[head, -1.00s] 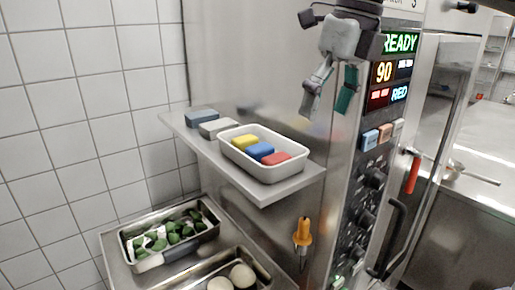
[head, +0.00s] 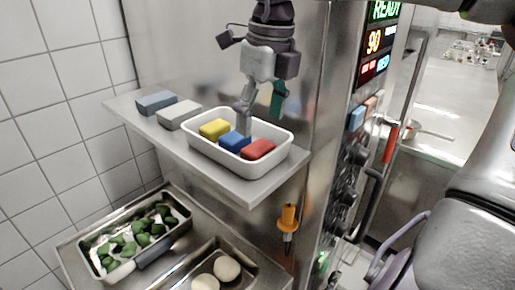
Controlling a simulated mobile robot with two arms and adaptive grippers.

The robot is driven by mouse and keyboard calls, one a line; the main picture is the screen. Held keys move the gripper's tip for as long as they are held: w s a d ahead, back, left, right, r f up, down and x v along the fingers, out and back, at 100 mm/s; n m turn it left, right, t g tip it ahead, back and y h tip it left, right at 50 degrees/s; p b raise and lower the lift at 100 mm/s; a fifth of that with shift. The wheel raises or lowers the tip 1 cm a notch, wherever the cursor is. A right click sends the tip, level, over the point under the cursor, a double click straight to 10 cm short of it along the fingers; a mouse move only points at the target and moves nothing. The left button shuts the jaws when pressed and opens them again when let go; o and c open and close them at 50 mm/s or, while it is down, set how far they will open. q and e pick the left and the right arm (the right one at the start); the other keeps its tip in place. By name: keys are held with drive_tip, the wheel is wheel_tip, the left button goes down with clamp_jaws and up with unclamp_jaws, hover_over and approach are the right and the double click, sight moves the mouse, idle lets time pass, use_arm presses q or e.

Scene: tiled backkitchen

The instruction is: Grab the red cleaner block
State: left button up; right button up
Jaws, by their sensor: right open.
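The red cleaner block (head: 258,149) lies at the right end of a white tray (head: 203,161), beside a blue block (head: 235,141) and a yellow block (head: 213,129). The tray stands on a metal shelf (head: 250,191). My right gripper (head: 261,113) points down over the tray, open, with its fingers apart and nothing between them. One finger comes down in front of the tray's back side near the blue block; whether it touches anything I cannot tell. My left gripper is not in view.
Below are a pan of green pieces (head: 137,238) and a pan with pale rounds (head: 228,268). An orange-handled tool (head: 287,217) hangs right of the shelf. The oven panel (head: 376,42) rises at right.

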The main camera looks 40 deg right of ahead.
sight(259, 146)
drive_tip(key=shift+a+f+p, duration=0.2)
drive_tip(key=shift+f+p, duration=0.8)
drive_tip(key=shift+f, duration=0.15)
wheel_tip(259, 146, down, 2)
drive_tip(key=shift+f+p, duration=0.15)
drive_tip(key=shift+p, duration=0.15)
drive_tip(key=shift+f, duration=0.35)
drive_tip(key=shift+w+f, duration=0.1)
drive_tip(key=shift+w, duration=0.1)
drive_tip(key=shift+s, duration=0.15)
drive_tip(key=c, duration=0.6)
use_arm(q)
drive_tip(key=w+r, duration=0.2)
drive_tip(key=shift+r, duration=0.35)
use_arm(e)
drive_tip(key=c, duration=0.4)
